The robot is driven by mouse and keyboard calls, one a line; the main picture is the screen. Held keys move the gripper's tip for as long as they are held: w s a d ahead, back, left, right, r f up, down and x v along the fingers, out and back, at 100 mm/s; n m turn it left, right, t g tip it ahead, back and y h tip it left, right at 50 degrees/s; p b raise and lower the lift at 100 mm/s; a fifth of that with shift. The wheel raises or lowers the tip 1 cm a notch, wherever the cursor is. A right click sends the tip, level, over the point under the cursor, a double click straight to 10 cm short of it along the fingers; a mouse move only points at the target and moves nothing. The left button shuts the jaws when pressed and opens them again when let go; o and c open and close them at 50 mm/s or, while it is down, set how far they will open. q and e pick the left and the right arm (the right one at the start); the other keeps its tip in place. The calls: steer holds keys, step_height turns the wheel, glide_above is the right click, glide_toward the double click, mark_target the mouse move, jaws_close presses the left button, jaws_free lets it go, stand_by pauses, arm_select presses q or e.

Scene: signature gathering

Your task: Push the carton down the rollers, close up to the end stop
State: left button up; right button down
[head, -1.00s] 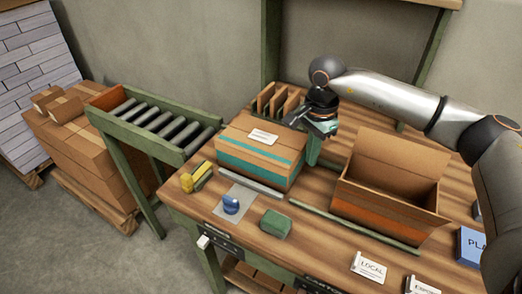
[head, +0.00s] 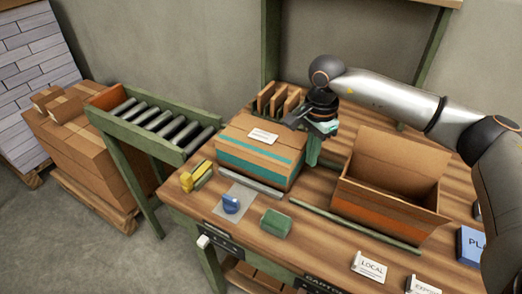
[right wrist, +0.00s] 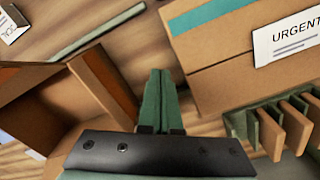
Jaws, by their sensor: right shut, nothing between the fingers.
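The closed carton (head: 262,153), brown with a teal band and a white label, sits on the wooden bench near its left end. In the right wrist view the carton (right wrist: 215,70) shows its label reading URGENT. The roller conveyor (head: 160,124) stands off the bench's left end, its rollers bare. An orange-brown board (head: 106,98) closes its far left end. My right gripper (head: 312,160) is shut and empty, pointing down beside the carton's right side. In the right wrist view its green fingers (right wrist: 158,100) are together; I cannot tell if they touch the carton. My left gripper is not in view.
An open box (head: 385,200) stands right of my right gripper. A divider rack (head: 278,102) is behind the carton. A yellow item (head: 187,182), a blue stamp (head: 231,204) and a green block (head: 276,223) lie in front. Stacked cartons (head: 85,150) stand beyond the conveyor.

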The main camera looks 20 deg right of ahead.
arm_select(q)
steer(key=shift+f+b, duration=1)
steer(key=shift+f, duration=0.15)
arm_select(e)
steer(key=shift+f, duration=1.55)
